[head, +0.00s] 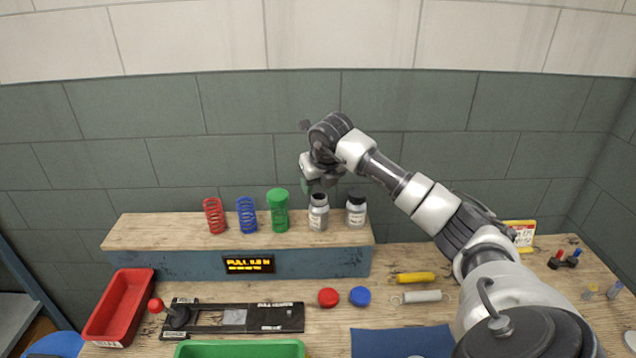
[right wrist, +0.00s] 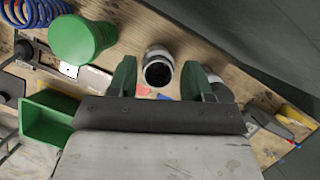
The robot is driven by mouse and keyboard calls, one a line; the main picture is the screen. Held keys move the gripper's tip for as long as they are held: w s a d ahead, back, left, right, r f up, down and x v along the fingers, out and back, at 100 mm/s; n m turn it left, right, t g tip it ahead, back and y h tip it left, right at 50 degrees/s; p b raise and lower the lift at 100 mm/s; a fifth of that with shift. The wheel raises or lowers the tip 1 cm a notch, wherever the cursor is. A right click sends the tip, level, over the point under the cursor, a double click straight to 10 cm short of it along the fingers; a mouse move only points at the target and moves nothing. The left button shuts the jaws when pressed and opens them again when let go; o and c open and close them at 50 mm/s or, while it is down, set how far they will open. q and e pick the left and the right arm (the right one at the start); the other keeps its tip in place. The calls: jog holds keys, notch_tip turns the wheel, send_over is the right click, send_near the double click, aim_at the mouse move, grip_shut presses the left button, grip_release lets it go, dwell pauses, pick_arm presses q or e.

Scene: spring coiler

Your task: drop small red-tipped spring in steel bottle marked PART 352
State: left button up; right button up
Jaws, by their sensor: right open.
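My right gripper (head: 318,184) is open above the left of two labelled bottles at the right end of the raised shelf. In the right wrist view its green fingers (right wrist: 160,78) stand apart, with nothing visibly held between them. The left bottle (head: 318,214) stands upright, and its dark round mouth (right wrist: 158,73) shows ahead between the fingers. The right bottle (head: 356,211) stands beside it, with a dark top. The labels are too small to read, so I cannot tell which is PART 352. I cannot make out the small red-tipped spring. My left gripper is not in view.
A red tray (head: 121,306), a green tray (head: 240,349), red and blue caps and a yellow cylinder (head: 414,278) lie lower on the bench.

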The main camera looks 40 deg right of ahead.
notch_tip(320, 180, up, 7)
jog(key=p, duration=0.5)
dwell(0.3)
